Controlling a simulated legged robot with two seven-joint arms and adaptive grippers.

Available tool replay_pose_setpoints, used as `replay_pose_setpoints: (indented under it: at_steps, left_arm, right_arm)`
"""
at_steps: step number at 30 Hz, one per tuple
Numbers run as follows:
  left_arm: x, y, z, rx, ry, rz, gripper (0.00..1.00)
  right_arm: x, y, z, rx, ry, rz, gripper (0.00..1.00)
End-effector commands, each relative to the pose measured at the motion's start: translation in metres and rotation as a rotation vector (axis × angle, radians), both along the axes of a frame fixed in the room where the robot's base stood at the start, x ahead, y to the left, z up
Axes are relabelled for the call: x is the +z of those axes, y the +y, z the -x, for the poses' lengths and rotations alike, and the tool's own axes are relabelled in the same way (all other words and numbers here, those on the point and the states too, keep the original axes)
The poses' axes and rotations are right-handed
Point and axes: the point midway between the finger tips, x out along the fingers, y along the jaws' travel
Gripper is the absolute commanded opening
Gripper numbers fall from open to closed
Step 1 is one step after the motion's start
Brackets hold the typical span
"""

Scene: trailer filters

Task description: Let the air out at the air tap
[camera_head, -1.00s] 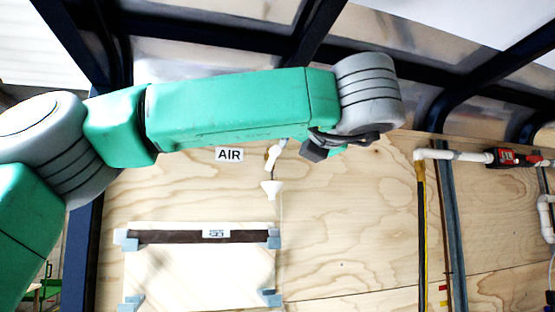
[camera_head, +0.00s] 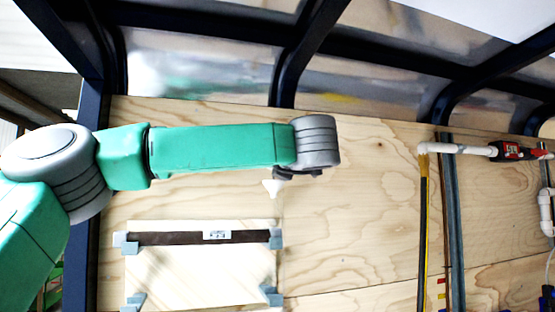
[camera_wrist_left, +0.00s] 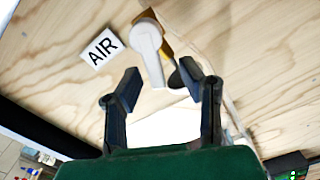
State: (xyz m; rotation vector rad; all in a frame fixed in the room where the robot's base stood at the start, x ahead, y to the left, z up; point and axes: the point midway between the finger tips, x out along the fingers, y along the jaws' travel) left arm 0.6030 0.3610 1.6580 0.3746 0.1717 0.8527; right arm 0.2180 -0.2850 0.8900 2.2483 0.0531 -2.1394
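The air tap has a white handle (camera_wrist_left: 148,48) with a yellow-orange part behind it, on the plywood wall in the left wrist view. The "AIR" label (camera_wrist_left: 103,47) is to its left. My left gripper (camera_wrist_left: 160,78) is open. Its two dark fingers point at the wall, with the lower end of the handle in line with the gap between the tips. I cannot tell if they touch. In the head view my left wrist covers the tap and label; only the white funnel-shaped outlet (camera_head: 272,187) shows beneath it. My right gripper is not in view.
A pale panel (camera_head: 200,275) with blue-grey corner clips is on the wall below the outlet. White pipework (camera_head: 460,149) with a red-and-black device (camera_head: 515,151) is at the right. Dark frame beams (camera_head: 290,70) run overhead. The plywood between tap and pipes is clear.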

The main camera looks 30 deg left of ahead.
Motion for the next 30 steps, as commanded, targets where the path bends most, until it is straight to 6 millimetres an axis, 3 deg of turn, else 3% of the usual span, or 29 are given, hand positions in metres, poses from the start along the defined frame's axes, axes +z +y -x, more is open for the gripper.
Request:
replay_pose_setpoints:
  at_steps: [6,7,9,10,22,30]
  left_arm:
    - [-0.0003,-0.0017,-0.0006,0.002,0.001,-0.002,0.34]
    - [-0.0003,-0.0016,-0.0007,0.002,0.001,-0.002,0.3]
    - [-0.0006,-0.0014,-0.001,0.002,0.002,-0.001,0.06]
    - [-0.0006,-0.0016,-0.0011,0.003,0.001,-0.001,0.0]
    - [0.0013,-0.0023,0.0004,-0.001,0.021,-0.023,0.0]
    - [0.0046,0.0,0.0045,0.0,0.131,-0.12,0.0]
  right_arm:
    - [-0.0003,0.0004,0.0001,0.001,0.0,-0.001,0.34]
    - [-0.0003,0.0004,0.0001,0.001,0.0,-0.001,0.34]
    - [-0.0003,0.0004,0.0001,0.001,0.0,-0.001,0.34]
    - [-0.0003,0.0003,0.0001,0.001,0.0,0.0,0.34]
    - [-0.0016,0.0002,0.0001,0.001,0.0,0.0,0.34]
    - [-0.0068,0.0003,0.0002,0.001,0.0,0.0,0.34]
